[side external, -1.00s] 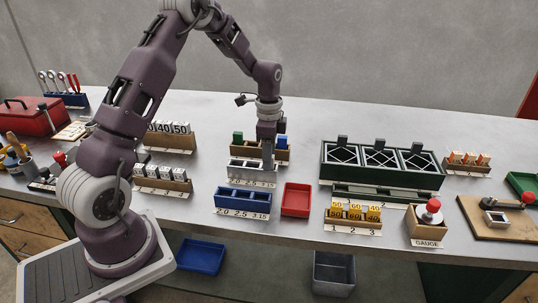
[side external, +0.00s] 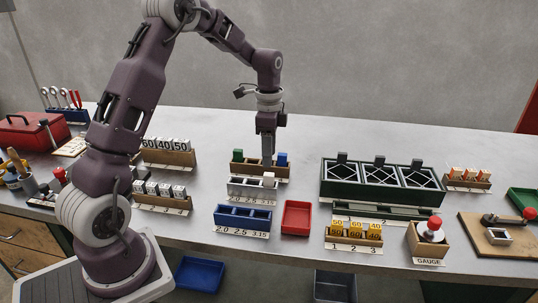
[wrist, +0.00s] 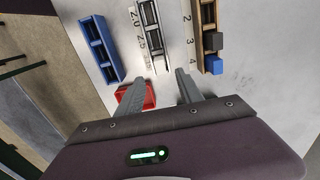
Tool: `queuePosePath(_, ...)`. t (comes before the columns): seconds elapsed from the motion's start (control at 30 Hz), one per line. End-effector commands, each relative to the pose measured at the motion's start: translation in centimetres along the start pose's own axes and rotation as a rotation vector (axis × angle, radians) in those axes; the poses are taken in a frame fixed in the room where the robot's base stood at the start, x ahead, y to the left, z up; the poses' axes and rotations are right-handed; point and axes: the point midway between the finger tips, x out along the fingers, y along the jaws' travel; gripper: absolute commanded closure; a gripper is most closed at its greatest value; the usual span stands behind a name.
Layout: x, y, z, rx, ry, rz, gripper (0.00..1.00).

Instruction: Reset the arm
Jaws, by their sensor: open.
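My gripper (side external: 267,160) hangs above the bench, fingers pointing down. In the side view its tips show in front of the wooden holder. In the wrist view my gripper (wrist: 160,90) shows two fingers apart with nothing between them.
A blue rack (side external: 242,218) and a red tray (side external: 296,218) stand in front. The dark green frame (side external: 383,183) is to the right, with the yellow block holder (side external: 354,234) and gauge (side external: 432,232) near the front edge. Number-block racks (side external: 168,151) stand left. The air above the bench is clear.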

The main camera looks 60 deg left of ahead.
Motion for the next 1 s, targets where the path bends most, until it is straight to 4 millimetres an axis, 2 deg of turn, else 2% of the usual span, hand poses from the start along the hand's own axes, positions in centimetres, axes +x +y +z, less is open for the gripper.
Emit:
queuePosePath(0.07, 0.0, 0.0, 0.0, 0.0, 0.0, 0.0, 0.57)
queuePosePath(0.13, -0.9, 0.5, -0.2, -0.012, 0.004, -0.012, 0.57)
queuePosePath(0.17, -1.7, 1.0, -0.3, -0.025, 0.008, -0.022, 0.57)
queuePosePath(0.23, -4.8, 3.3, -0.8, -0.081, 0.026, -0.061, 0.57)
queuePosePath(0.27, -6.4, 4.8, -0.9, -0.116, 0.038, -0.082, 0.57)
queuePosePath(0.3, -8.5, 7.1, -0.9, -0.17, 0.06, -0.111, 0.57)
queuePosePath(0.37, -11.4, 10.9, -0.6, -0.258, 0.102, -0.151, 0.57)
queuePosePath(0.4, -12.9, 13.5, -0.1, -0.316, 0.136, -0.175, 0.57)
queuePosePath(0.5, -15.3, 20.1, 1.8, -0.468, 0.236, -0.214, 0.57)
queuePosePath(0.6, -15.7, 25.4, 4.1, -0.603, 0.339, -0.222, 0.57)
queuePosePath(0.7, -15.1, 28.7, 5.9, -0.7, 0.416, -0.209, 0.57)
queuePosePath(0.83, -14.3, 30.5, 7.0, -0.761, 0.463, -0.194, 0.57)
queuePosePath(1.0, -14.2, 30.7, 7.1, -0.771, 0.466, -0.191, 0.57)
